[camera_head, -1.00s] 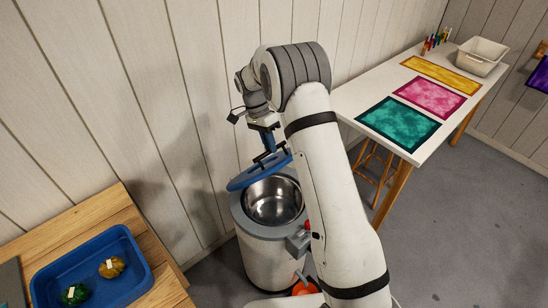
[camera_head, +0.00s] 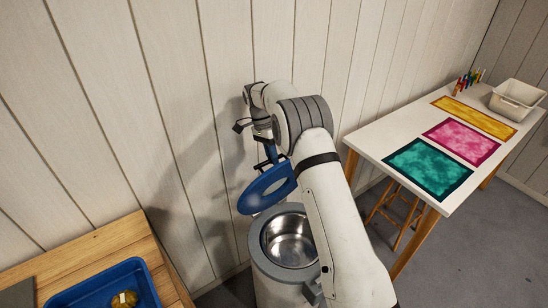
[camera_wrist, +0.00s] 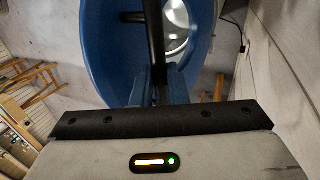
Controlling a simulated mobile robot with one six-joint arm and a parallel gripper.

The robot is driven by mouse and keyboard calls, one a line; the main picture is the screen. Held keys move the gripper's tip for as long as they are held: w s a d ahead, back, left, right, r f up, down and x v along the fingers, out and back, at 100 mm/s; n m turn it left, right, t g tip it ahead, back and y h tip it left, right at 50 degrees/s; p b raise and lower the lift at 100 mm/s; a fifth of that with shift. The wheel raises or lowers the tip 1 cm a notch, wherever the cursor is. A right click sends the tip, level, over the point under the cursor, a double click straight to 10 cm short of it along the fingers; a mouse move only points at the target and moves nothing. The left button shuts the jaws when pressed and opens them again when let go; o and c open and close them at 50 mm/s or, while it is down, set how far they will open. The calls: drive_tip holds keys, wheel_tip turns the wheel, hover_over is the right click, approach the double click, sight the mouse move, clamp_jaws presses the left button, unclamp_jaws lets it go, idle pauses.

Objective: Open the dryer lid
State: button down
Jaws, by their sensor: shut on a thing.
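The dryer (camera_head: 258,238) is a grey-rimmed drum with a shiny steel bowl (camera_head: 291,243) showing inside its open mouth. The dryer lid (camera_head: 252,203) is a blue ring, tilted up steeply at the back left of the mouth. My gripper (camera_head: 270,162) is at the lid's upper side, shut on its dark handle. In the wrist view, the fingers (camera_wrist: 160,84) close around the black handle bar (camera_wrist: 154,35), with the blue lid (camera_wrist: 103,45) behind. My arm hides the dryer's right side.
The plank wall (camera_head: 150,120) stands close behind the lid. A white table (camera_head: 375,143) with coloured cloths is at right. A wooden bench (camera_head: 75,250) with a blue tray (camera_head: 140,285) is at lower left. A stool (camera_head: 385,210) stands under the white table.

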drive_tip(key=shift+d+f, duration=0.2)
drive_tip(key=shift+f, duration=0.25)
drive_tip(key=c, duration=1.8)
unclamp_jaws()
drive_tip(key=shift+o, duration=0.8)
drive_tip(key=shift+w+f, duration=0.15)
drive_tip(key=shift+w, duration=0.15)
drive_tip(key=shift+o, duration=0.8)
drive_tip(key=shift+a, duration=0.1)
drive_tip(key=shift+o, duration=0.2)
drive_tip(key=shift+s+r, duration=0.2)
drive_tip(key=shift+r, duration=0.1)
drive_tip(key=v, duration=0.7)
drive_tip(key=shift+w+r+b, duration=0.2)
drive_tip(key=shift+r+b, duration=0.15)
drive_tip(key=shift+b, duration=0.05)
drive_tip(key=shift+a, duration=0.1)
